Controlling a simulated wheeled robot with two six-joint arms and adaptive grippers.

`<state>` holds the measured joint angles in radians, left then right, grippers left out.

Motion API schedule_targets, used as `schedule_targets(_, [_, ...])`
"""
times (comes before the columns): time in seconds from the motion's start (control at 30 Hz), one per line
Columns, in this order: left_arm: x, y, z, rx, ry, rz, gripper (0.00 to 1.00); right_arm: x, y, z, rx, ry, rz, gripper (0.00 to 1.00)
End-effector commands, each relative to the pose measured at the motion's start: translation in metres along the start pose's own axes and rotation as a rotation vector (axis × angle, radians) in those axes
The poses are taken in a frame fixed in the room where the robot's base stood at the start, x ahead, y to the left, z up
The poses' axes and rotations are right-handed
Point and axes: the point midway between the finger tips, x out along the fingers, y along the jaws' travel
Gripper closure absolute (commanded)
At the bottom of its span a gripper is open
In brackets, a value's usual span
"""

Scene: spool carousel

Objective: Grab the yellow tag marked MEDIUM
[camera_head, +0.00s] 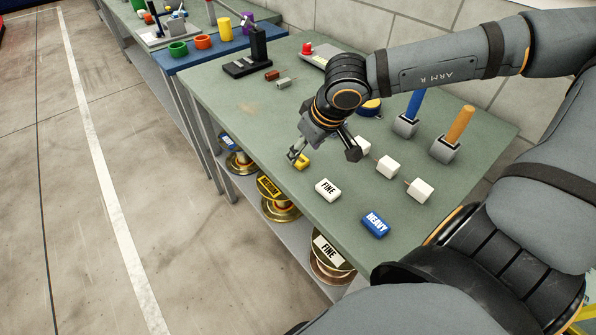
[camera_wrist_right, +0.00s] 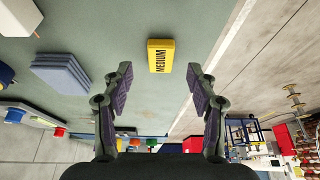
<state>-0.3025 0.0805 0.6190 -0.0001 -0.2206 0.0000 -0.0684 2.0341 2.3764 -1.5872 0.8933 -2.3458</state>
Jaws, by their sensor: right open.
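The yellow tag marked MEDIUM (camera_head: 302,161) lies on the green table top near its front edge, partly hidden by my right gripper in the head view. In the right wrist view the yellow tag (camera_wrist_right: 160,56) lies flat, just beyond and between my fingertips, with its lettering readable. My right gripper (camera_head: 325,153) is open over the tag, with one finger on each side of the line to it; it also shows in the right wrist view (camera_wrist_right: 160,82). Nothing is between its fingers. My left gripper is not in view.
A white FINE tag (camera_head: 328,189) and a blue HEAVY tag (camera_head: 375,224) lie nearby on the table (camera_head: 345,212). White blocks (camera_head: 387,167) and posts with blue and orange rods (camera_head: 459,126) stand behind. Labelled spools (camera_head: 281,207) sit on the shelf below.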

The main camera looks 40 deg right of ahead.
Motion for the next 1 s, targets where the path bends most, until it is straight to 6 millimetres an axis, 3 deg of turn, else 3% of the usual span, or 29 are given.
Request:
schedule_targets(0.23, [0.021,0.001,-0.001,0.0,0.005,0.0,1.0,0.033,0.0,0.003,-0.001,-0.006,0.005,0.42])
schedule_targets(0.57, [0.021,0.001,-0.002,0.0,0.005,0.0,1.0,0.035,-0.001,0.0,0.0,-0.001,0.0,0.42])
schedule_targets(0.9, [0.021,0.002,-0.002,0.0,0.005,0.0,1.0,0.035,-0.001,0.0,0.0,-0.002,0.0,0.86])
schedule_targets(1.0, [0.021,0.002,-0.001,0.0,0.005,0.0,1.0,0.035,-0.001,0.0,0.0,-0.001,0.0,0.88])
